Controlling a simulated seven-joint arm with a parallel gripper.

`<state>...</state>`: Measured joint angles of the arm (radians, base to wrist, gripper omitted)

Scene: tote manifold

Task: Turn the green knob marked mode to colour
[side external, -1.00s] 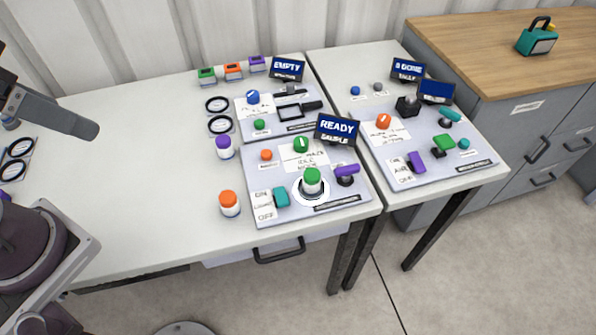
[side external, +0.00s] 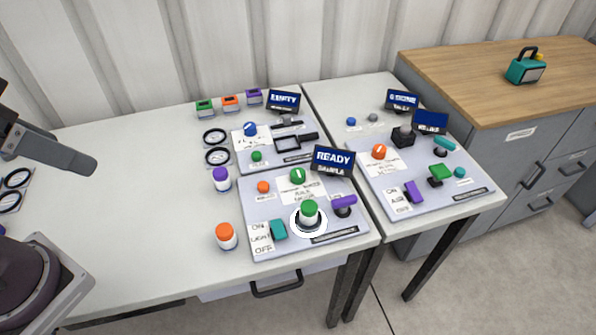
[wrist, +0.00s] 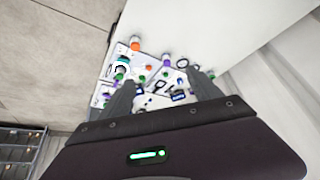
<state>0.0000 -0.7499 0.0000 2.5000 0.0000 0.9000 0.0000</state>
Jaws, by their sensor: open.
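The green knob (side external: 298,176) sits on a white label sheet on the front left panel (side external: 355,222). Its white pointer mark stands roughly upright in the side view. The lettering around it is too small to read surely. The screen (side external: 332,161) behind it reads READY, with a smaller line below. A green-capped white jar (side external: 309,212) stands in a white ring in front of the knob. My gripper (wrist: 163,88) is open and empty, its two fingers apart in the wrist view, with the panels beyond them. It is well away from the knob, at the left in the side view.
A purple handle (side external: 344,201), a teal switch (side external: 278,230) and an orange button (side external: 263,187) share the panel. An orange-capped jar (side external: 226,236) and a purple-capped jar (side external: 221,179) stand left of it. Other panels lie behind and right.

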